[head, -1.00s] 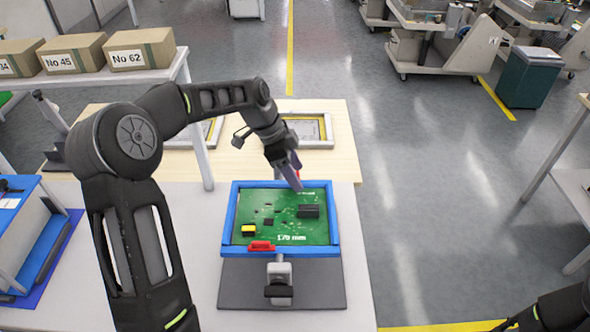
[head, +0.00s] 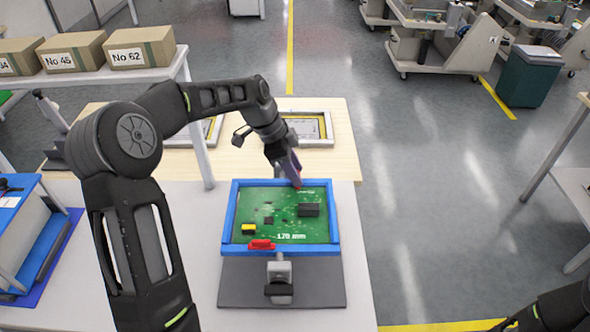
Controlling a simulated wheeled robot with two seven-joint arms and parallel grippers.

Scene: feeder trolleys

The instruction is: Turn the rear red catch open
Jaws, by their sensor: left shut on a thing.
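A blue frame (head: 226,222) holds a green circuit board (head: 280,222) on a grey stand at the table's front. A red catch (head: 262,244) lies on the frame's near edge, left of the middle. My left gripper (head: 297,183) points down at the frame's far edge, right of the middle. It is shut on the rear red catch (head: 298,187), of which only a small red bit shows at the fingertips; the fingers hide the rest, so its angle cannot be told. At the lower right only part of my right arm shows, and its gripper is out of view.
A dark base plate (head: 318,283) with a clamp (head: 279,275) stands in front of the frame. Framed panels (head: 310,129) lie on the wooden table behind. Cardboard boxes (head: 140,48) stand on a shelf at the left.

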